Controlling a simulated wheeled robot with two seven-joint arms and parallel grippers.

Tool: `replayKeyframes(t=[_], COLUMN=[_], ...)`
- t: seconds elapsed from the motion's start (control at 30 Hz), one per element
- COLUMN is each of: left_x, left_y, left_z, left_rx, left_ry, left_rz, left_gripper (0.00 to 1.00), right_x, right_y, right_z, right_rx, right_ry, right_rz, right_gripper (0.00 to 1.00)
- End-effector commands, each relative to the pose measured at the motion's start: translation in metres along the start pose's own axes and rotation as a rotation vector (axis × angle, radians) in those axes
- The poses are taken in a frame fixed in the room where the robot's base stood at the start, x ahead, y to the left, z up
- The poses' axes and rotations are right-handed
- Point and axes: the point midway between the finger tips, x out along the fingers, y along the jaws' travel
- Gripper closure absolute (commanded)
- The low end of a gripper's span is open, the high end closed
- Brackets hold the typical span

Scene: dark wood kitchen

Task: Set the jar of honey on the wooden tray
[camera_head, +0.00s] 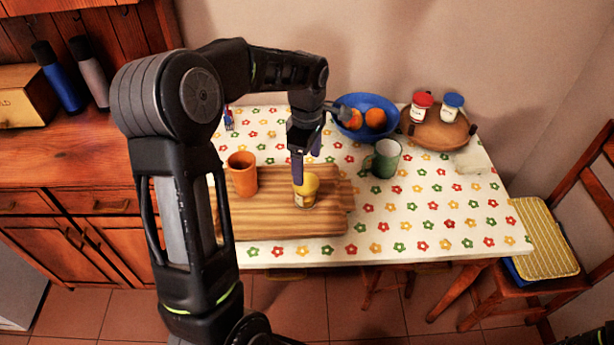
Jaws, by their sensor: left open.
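A small jar with a yellow lid (306,184), which looks like the honey, stands upright on a striped wooden board (265,222). My left gripper (304,166) points down right over this jar, open, with its fingers at the lid; I cannot tell whether they touch it. A round wooden tray (436,134) with dark handles lies at the back right of the table. A red-lidded jar (420,105) and a blue-lidded jar (452,106) stand on its back part; its front part is bare. My right gripper is not in view.
An orange mug (242,174) stands on the board left of the jar. A green mug (384,158) stands between board and tray. A blue bowl (352,102) with orange fruit is behind it. The table's front right (430,215) is clear. A chair stands at right.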

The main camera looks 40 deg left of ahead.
Motion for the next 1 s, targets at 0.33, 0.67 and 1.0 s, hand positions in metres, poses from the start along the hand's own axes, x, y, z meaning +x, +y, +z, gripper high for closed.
replayKeyframes(t=[0.33, 0.67, 1.0], left_x=[-0.017, -0.016, -0.016], left_y=[0.0, 0.0, 0.0], left_z=[0.0, 0.0, 0.0], left_rx=[0.0, 0.0, 0.0], left_ry=[0.0, 0.0, 0.0], left_rz=[0.0, -0.001, -0.001], left_gripper=[0.18, 0.18, 0.18], right_x=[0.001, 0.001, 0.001], right_y=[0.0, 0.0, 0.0], right_z=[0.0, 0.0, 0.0], right_rx=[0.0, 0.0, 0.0], right_ry=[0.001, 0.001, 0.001], right_rz=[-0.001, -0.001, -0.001], right_gripper=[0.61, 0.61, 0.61])
